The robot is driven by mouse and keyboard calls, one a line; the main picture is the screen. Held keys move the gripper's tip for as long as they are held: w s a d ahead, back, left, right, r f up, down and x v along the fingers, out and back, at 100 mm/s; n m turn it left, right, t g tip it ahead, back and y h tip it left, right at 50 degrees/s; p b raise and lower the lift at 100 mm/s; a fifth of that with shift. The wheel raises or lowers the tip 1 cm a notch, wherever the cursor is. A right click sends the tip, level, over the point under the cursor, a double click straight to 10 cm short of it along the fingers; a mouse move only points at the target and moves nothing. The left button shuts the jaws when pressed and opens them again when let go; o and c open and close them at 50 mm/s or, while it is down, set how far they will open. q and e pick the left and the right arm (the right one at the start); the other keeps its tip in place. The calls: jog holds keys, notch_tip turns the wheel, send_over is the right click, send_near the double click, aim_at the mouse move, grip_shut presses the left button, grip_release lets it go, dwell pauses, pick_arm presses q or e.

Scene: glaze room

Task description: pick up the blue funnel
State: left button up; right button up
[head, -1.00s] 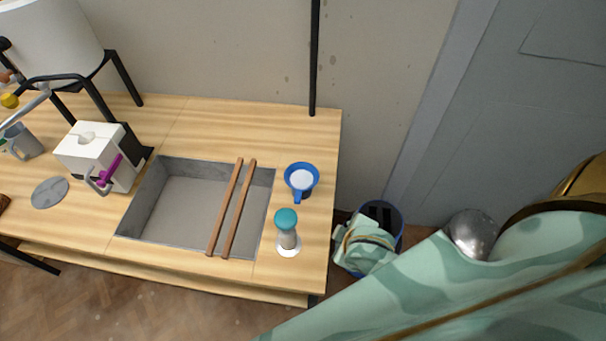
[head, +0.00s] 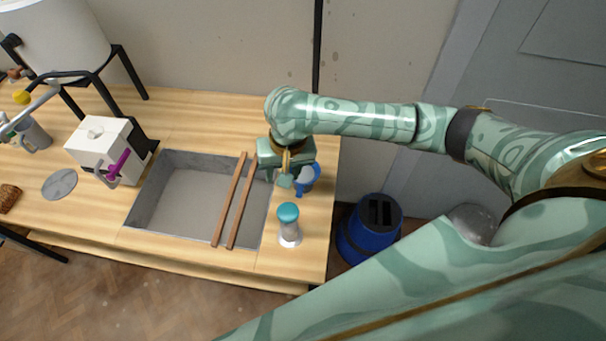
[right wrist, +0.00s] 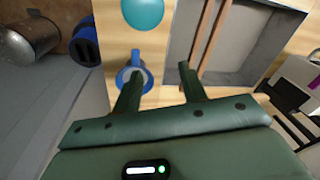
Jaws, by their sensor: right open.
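The blue funnel (head: 313,181) is on the right end of the wooden table, right of the sink, partly hidden by my right gripper (head: 284,180). In the right wrist view the funnel (right wrist: 135,60) shows as a blue ring with a pale middle and a short tab. My right gripper (right wrist: 160,74) is open, with no object between its fingers. Its left finger overlaps the funnel's edge in that view, while the other finger is off to the right, near the wooden sticks. Whether the finger touches the funnel I cannot tell. My left gripper is not in view.
A teal-topped shaker (head: 288,225) stands just in front of the funnel. Two wooden sticks (head: 235,200) lie across the sink (head: 160,208). A white machine (head: 100,145) stands left of the sink. A blue bin (head: 370,232) is on the floor right of the table.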

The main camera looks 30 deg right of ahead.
jog(key=w+d+r+m+g+h, duration=0.1)
jog(key=w+d+m, duration=0.1)
jog(key=d+m, duration=0.25)
jog(key=b, duration=0.5)
send_over(300, 190)
jog(key=f, duration=0.9)
jog(key=shift+w+d+f, duration=0.1)
jog(key=shift+d+f, duration=0.15)
jog(key=shift+f, duration=0.15)
jog(key=f+b, duration=0.1)
jog(key=f, duration=0.1)
jog(key=f+b, duration=0.2)
jog(key=f, duration=0.1)
jog(key=shift+a+f+b, duration=0.2)
jog(key=shift+f+b, duration=0.1)
jog(key=shift+r, duration=0.1)
grip_shut()
